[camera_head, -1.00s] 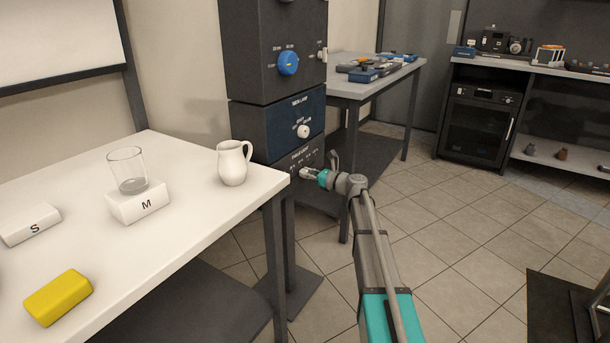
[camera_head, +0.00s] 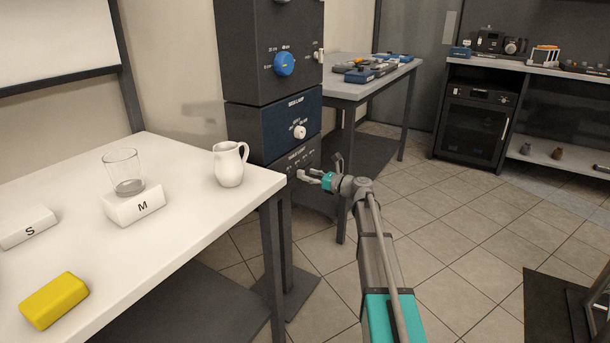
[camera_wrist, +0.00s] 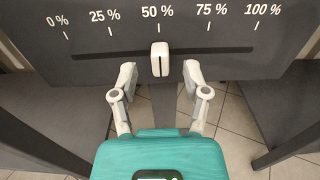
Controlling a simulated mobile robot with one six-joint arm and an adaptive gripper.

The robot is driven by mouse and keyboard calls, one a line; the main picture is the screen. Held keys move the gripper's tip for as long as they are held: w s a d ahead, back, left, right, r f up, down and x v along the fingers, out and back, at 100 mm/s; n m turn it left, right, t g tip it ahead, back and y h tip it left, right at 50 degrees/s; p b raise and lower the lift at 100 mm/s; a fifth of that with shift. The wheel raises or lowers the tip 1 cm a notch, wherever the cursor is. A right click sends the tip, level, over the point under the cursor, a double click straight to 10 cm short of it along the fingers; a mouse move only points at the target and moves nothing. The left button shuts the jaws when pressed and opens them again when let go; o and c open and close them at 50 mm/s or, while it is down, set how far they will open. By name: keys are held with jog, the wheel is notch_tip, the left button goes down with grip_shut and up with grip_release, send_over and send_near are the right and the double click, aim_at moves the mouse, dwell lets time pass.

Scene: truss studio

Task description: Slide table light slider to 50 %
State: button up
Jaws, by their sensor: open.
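The table light slider's white knob (camera_wrist: 160,59) stands in its dark slot in the wrist view, just under the 50 % mark. The scale (camera_wrist: 160,12) runs from 0 % at the left to 100 % at the right. My gripper (camera_wrist: 158,74) is open, with one finger on each side of the knob and a gap to both. The knob is free between and slightly beyond the fingertips. In the head view my gripper (camera_head: 308,177) is in front of the lower slider panel (camera_head: 292,158), and the knob cannot be made out there.
A white table (camera_head: 180,240) at the left holds a white jug (camera_head: 229,164), a glass (camera_head: 124,172) on a block marked M (camera_head: 133,208), a block marked S and a yellow block (camera_head: 55,299). Above the slider panel are a blue panel (camera_head: 285,127) and a blue knob (camera_head: 284,64).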

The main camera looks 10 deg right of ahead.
jog(key=v, duration=0.9)
dwell(0.3)
jog(key=s+a+f+n+g+h+p, duration=0.35)
jog(key=s+a+f+n+g, duration=0.5)
jog(key=s+a+n, duration=0.6)
jog(key=s+f+n+g+h+p, duration=0.35)
jog(key=s+n+h, duration=0.55)
jog(key=s+n, duration=0.55)
notch_tip(320, 180, up, 37)
jog(key=s+m+p, duration=0.1)
jog(key=m+p, duration=0.1)
jog(key=p, duration=3.4)
jog(key=shift+s+g+p, duration=0.3)
jog(key=shift+s+g, duration=0.05)
jog(key=shift+g, duration=0.05)
jog(key=shift+s+a, duration=0.1)
jog(key=shift+a, duration=0.05)
